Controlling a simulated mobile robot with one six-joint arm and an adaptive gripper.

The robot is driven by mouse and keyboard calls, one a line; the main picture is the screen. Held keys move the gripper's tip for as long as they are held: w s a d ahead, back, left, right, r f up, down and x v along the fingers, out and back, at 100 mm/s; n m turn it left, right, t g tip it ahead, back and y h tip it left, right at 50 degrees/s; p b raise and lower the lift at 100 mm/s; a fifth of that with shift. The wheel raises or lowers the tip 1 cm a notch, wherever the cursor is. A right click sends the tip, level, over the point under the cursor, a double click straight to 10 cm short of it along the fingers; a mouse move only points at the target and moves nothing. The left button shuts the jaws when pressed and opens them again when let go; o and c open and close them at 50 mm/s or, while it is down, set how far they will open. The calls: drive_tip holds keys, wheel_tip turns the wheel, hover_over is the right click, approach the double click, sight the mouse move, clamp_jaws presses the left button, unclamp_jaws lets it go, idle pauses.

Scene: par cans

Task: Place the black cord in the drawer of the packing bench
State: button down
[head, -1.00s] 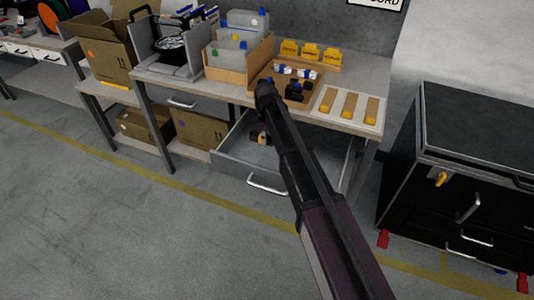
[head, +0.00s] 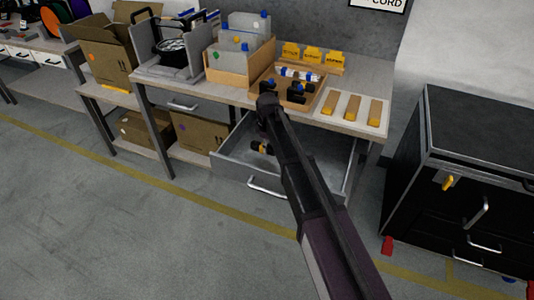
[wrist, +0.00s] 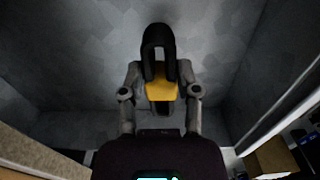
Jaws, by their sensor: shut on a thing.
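The black cord (wrist: 158,45) is a looped black bundle with a yellow band (wrist: 160,90) round it. My gripper (wrist: 161,82) is shut on it at the yellow band, with one finger on each side. In the head view the cord (head: 265,148) shows as a small black and yellow piece within the outline of the open drawer (head: 237,165). My arm hides most of my gripper there. The wrist view looks down into the grey drawer (wrist: 70,65), whose visible floor looks empty. I cannot tell whether the cord touches the floor.
The packing bench (head: 232,92) carries a wooden tray (head: 258,92), a bin of bottles (head: 228,75) and yellow-ended strips (head: 352,107) above the drawer. Cardboard boxes (head: 196,133) sit on the lower shelf. A black cabinet (head: 470,130) stands at right. The floor in front is clear.

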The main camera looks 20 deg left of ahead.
drive_tip(key=shift+f+b, duration=1.4)
drive_tip(key=shift+f, duration=0.25)
drive_tip(key=shift+f, duration=0.1)
drive_tip(key=shift+c, duration=1.7)
unclamp_jaws()
drive_tip(key=shift+r, duration=0.2)
wheel_tip(320, 180, up, 12)
drive_tip(key=p, duration=1.2)
drive_tip(key=s+d+m, duration=0.5)
drive_tip(key=d, duration=0.9)
drive_tip(key=s+d+m, duration=0.6)
drive_tip(key=d, duration=0.8)
drive_tip(key=s+d+m, duration=0.6)
drive_tip(key=d, duration=0.7)
drive_tip(key=shift+d, duration=0.4)
